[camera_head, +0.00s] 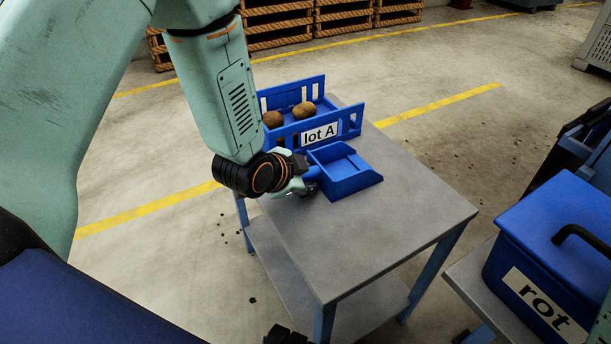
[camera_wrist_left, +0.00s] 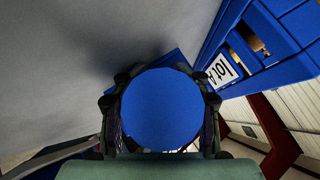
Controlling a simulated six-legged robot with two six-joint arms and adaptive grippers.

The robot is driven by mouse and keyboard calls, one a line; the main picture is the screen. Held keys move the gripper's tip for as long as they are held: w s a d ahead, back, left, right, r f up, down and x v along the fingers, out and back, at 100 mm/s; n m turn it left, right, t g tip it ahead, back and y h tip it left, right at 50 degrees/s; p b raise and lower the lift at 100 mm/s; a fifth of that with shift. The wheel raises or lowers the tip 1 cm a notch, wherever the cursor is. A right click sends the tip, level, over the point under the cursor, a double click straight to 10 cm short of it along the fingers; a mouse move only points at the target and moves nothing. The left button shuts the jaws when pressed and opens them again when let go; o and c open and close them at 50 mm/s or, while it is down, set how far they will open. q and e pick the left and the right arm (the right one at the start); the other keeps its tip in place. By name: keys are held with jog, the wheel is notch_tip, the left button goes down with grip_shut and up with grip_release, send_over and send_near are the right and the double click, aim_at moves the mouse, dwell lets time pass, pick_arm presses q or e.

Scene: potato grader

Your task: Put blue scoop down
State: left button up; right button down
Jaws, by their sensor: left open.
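The blue scoop (camera_head: 347,174) rests on the grey table, in front of the crate marked lot A, with its handle toward the left. My left gripper (camera_head: 303,179) is at the handle, open, with its fingers on either side of it. In the left wrist view the round blue handle end (camera_wrist_left: 160,110) fills the space between the fingers of the gripper (camera_wrist_left: 160,88) and hides most of the scoop behind it. Whether the fingers touch the handle I cannot tell. My right gripper is not clearly in view.
The blue lot A crate (camera_head: 350,124) holds potatoes (camera_head: 303,109) at the table's back; it also shows in the left wrist view (camera_wrist_left: 262,80). The grey table (camera_head: 385,222) is clear in front. A lidded blue rot bin (camera_head: 563,226) stands at right. Pallets (camera_head: 345,14) lie behind.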

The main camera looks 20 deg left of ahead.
pick_arm(q)
jog(key=shift+r, duration=0.15)
jog(key=p+v, duration=0.5)
jog(key=v, duration=0.7)
jog(key=shift+r, duration=0.35)
jog(key=shift+s, duration=0.1)
